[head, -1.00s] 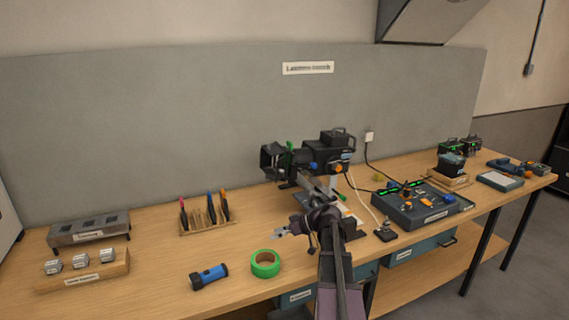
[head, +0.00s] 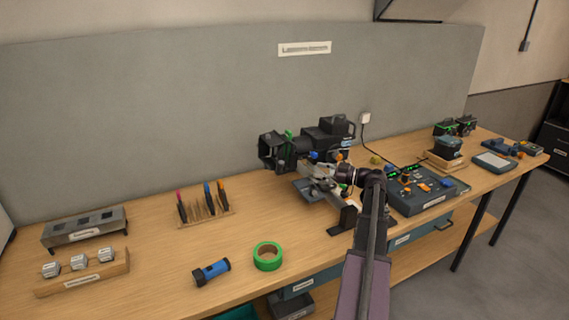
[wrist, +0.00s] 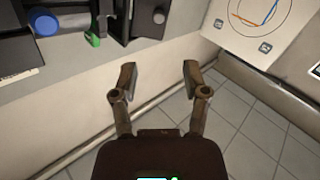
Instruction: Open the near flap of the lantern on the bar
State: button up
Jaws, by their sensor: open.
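The black lantern (head: 322,142) is on the bar above the bench, its flapped front end facing left. Its dark flaps (head: 270,150) stand around that end; I cannot tell clearly how far the near flap is folded. In the wrist view the dark lantern body (wrist: 70,50) fills the upper left, with a blue knob (wrist: 43,22) and a green part (wrist: 93,40). My gripper (head: 316,172) is just below and in front of the lantern. In the wrist view my gripper (wrist: 158,72) is open with nothing between the fingers, apart from the lantern.
A control console (head: 425,192) with lit faders stands right of the lantern. Green tape (head: 267,257) and a blue torch (head: 211,272) lie on the bench at front left. A pen rack (head: 205,212) stands behind them. The bench between the tape and the lantern is mostly clear.

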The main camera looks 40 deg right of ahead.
aim_at(284, 162)
jog(key=shift+d, duration=0.1)
jog(key=x, duration=1.3)
jog(key=shift+w, duration=0.25)
grip_shut()
jog(key=shift+s+a, duration=0.15)
jog(key=shift+a, duration=0.15)
jog(key=shift+d, duration=0.15)
